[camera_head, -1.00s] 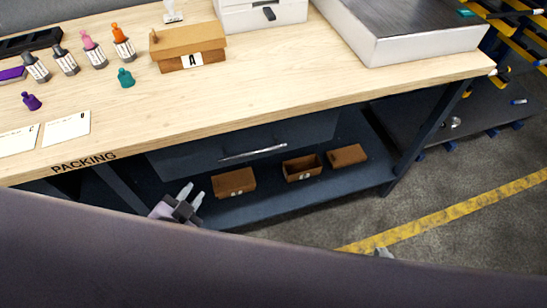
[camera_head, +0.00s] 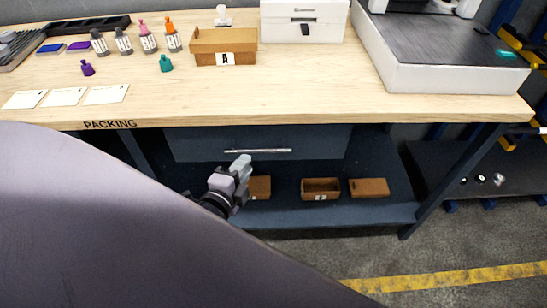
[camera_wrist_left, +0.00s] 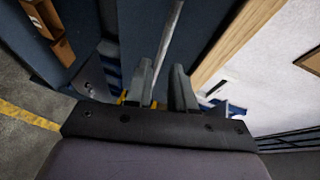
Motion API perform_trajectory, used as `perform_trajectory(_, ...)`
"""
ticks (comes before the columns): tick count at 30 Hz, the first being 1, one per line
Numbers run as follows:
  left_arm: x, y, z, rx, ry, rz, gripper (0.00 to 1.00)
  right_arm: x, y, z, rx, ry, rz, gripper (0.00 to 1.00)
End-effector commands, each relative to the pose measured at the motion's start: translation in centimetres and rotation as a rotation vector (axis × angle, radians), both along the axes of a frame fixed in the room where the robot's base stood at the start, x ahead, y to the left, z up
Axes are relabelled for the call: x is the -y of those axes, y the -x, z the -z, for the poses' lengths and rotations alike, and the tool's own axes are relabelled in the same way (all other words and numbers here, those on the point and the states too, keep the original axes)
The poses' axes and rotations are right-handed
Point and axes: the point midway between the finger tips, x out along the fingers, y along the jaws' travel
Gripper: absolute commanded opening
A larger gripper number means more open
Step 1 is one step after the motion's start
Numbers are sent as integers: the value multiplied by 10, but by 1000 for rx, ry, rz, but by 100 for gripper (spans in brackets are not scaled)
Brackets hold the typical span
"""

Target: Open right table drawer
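The dark blue table drawer (camera_head: 320,141) hangs under the packing table's wooden top and appears shut. Its thin metal handle (camera_head: 258,151) runs across the front. My left gripper (camera_head: 242,164) is just below the left part of the handle. In the left wrist view, my left gripper (camera_wrist_left: 162,82) has its two fingers apart. The handle (camera_wrist_left: 170,42) runs lengthwise into the gap between them in the picture. I cannot tell whether the fingers touch it. My right gripper is not in view.
The wooden tabletop (camera_head: 310,104) carries bottles, cards, a box labelled A (camera_head: 224,44) and a large white-sided machine (camera_head: 440,72). Small brown boxes (camera_head: 369,187) stand on the lower shelf (camera_head: 340,216). My own arm covers the lower left. Floor is clear at lower right.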

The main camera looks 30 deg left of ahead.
Motion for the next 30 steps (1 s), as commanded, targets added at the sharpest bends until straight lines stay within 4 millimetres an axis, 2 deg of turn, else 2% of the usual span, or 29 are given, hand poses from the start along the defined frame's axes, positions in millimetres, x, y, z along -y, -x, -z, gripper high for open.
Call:
perform_trajectory(8, -4, -8, -1, 6, -51, 1, 23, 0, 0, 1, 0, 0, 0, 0)
perform_trajectory(21, -11, -59, 8, 7, -48, 1, 23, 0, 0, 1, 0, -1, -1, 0)
perform_trajectory(30, -13, -72, 11, 6, -47, 1, 23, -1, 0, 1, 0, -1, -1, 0)
